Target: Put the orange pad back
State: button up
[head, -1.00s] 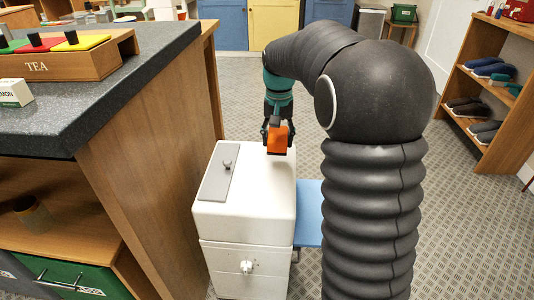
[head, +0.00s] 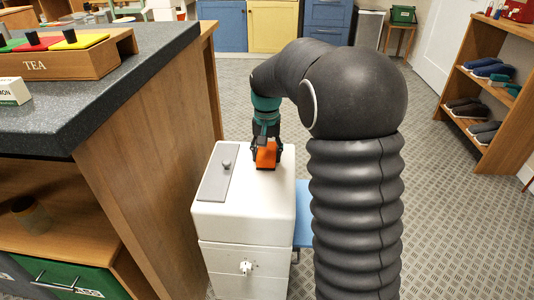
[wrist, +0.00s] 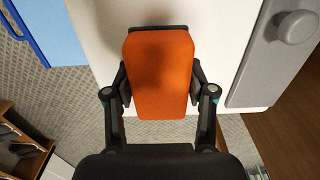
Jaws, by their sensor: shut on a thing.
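The orange pad (head: 265,155) is held by my gripper (head: 266,149) over the right part of the white cabinet's top (head: 235,215). In the wrist view the orange pad (wrist: 160,80) is a long block with its broad face to the camera. The two fingers of my gripper (wrist: 160,72) press on its sides. A dark strip shows at the pad's far end; I cannot tell whether it is part of the pad or an opening in the top. Whether the pad touches the top is unclear.
A grey lid with a knob (head: 217,172) lies on the cabinet top, left of the pad. A wooden counter (head: 150,160) stands close on the left. A blue panel (head: 304,212) sits to the cabinet's right. A shoe rack (head: 485,100) stands far right.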

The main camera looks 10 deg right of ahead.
aim_at(267, 150)
jog(key=o, duration=1.1)
jog(key=shift+f, duration=0.1)
notch_tip(267, 150, up, 11)
jog(key=shift+f+p, duration=0.1)
jog(key=shift+p, duration=0.65)
jog(key=s+r+n+t, duration=0.1)
jog(key=s+r+t, duration=0.1)
jog(key=s, duration=0.7)
jog(key=s+r+n+t, duration=0.1)
jog(key=s+r, duration=0.2)
jog(key=s, duration=0.6)
jog(key=s+f+n+t, duration=0.1)
jog(key=s+f, duration=0.5)
jog(key=s, duration=0.6)
jog(key=shift+s+f+n+t, duration=0.2)
jog(key=shift+n+t, duration=0.1)
jog(key=shift+t, duration=0.5)
